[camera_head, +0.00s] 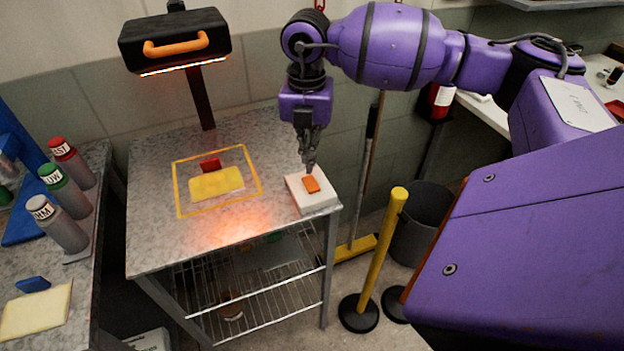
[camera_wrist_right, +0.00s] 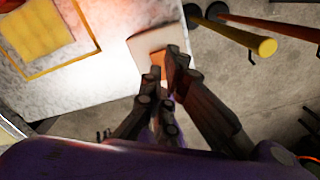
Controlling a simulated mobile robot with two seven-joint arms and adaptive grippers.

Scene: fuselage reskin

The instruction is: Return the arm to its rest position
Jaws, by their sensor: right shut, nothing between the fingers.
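My right arm (camera_head: 385,45) is purple and reaches in from the right, bent down over the steel table (camera_head: 150,240). My right gripper (camera_head: 309,165) is shut and empty. It points down just above an orange block (camera_head: 312,184) on a white pad (camera_head: 318,200) at the table's right edge. In the right wrist view the shut fingers (camera_wrist_right: 165,85) partly cover the orange block (camera_wrist_right: 158,60) and the white pad (camera_wrist_right: 140,42). I cannot tell whether the fingertips touch the block. My left gripper is not in view.
A yellow piece (camera_head: 216,183) and a red block (camera_head: 210,164) lie inside a yellow outlined square. A heat lamp (camera_head: 175,42) hangs above. Several capped bottles (camera_head: 58,222) stand at left. A yellow post (camera_head: 382,250), a bin (camera_head: 422,225) and a broom (camera_head: 355,248) stand right of the table.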

